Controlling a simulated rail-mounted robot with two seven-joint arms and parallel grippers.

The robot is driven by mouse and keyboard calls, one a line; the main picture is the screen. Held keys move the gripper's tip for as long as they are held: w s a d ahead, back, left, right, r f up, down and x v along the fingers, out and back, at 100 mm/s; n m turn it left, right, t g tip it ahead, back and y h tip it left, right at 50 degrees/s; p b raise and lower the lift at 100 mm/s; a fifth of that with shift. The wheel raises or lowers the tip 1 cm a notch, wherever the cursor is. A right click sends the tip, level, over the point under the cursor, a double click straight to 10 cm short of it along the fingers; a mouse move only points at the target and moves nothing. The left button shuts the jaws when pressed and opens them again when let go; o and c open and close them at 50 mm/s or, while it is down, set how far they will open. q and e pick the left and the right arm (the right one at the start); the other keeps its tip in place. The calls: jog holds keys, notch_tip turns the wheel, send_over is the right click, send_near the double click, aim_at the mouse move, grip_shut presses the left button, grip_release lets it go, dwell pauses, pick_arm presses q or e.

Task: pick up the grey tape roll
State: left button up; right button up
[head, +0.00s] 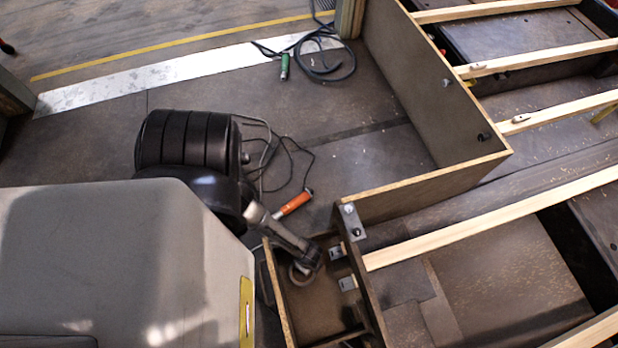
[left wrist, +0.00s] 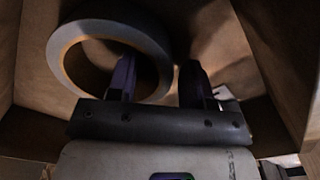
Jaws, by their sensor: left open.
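The grey tape roll (head: 299,276) lies in a small wooden compartment (head: 281,298) at the lower middle of the head view, partly hidden by my left gripper (head: 308,262). In the left wrist view the tape roll (left wrist: 100,27) is a grey ring with a tan inner core. My left gripper (left wrist: 160,75) is open close to it. One finger shows over the ring's hole and the other just outside its right side, with the ring wall between them. I cannot tell whether the fingers touch it. My right gripper is not in view.
The compartment walls stand close around my left gripper. A wooden panel (head: 425,190) and pale slats (head: 500,215) lie to the right. An orange-handled tool (head: 293,204) with a black cable and a green-handled tool (head: 285,66) lie on the dark floor beyond.

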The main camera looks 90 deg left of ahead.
pick_arm(q)
jog(key=shift+c, duration=0.4)
grip_shut()
jog(key=shift+r, duration=0.1)
